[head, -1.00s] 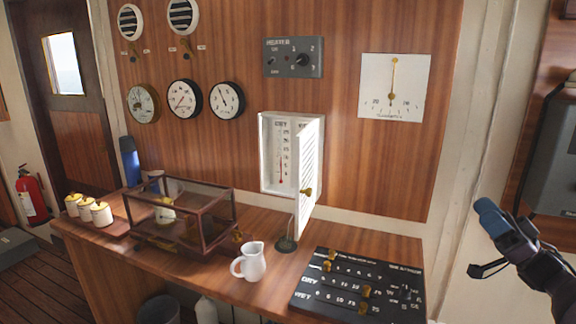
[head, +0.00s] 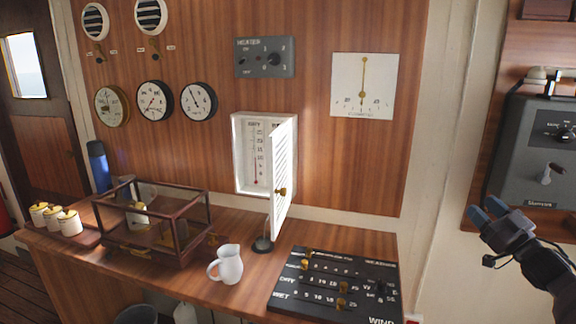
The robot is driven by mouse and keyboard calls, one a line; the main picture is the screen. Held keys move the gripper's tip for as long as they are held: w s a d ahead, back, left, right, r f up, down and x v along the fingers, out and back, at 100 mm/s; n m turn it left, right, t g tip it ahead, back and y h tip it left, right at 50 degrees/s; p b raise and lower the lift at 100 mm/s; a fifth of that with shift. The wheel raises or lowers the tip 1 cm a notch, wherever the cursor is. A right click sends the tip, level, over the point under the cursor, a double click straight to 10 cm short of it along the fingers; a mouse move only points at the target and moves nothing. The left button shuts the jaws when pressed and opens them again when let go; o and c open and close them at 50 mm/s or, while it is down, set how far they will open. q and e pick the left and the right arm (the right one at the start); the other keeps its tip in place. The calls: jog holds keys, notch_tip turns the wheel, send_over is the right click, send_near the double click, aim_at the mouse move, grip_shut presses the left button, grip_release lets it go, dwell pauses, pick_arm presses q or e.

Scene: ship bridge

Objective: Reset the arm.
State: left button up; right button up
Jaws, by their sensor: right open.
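My right gripper (head: 487,213) is at the right of the head view, in front of the white wall strip and below the grey wall box. Its blue-tipped jaws are open and empty, and it touches nothing that I can see. The dark right arm comes in from the lower right corner. My left gripper is not in view.
A wooden counter (head: 190,290) holds a glass case (head: 150,222), a white jug (head: 227,265) and a black slider panel (head: 335,286). A white louvred box (head: 265,155) has its door swung out. A grey wall box (head: 535,150) hangs near my right gripper.

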jog(key=w+d+f+g+h, duration=0.1)
jog(key=d+f+g+h, duration=0.4)
jog(key=d+f+h, duration=0.55)
jog(key=s+a+f+g, duration=0.2)
jog(key=s+a+f, duration=0.3)
jog(key=a+f, duration=0.4)
jog(key=s+a+f+m+g+y, duration=0.1)
jog(key=s+a+f+y, duration=0.2)
jog(key=s+a+f, duration=0.85)
jog(key=s+a+f+m+g, duration=0.1)
jog(key=s+a+f+m, duration=0.3)
jog(key=s+a, duration=0.9)
jog(key=s+f, duration=0.1)
jog(key=s, duration=0.2)
jog(key=shift+a+f+g+y, duration=0.2)
jog(key=shift+a+g+y, duration=0.15)
jog(key=shift+a+g, duration=0.05)
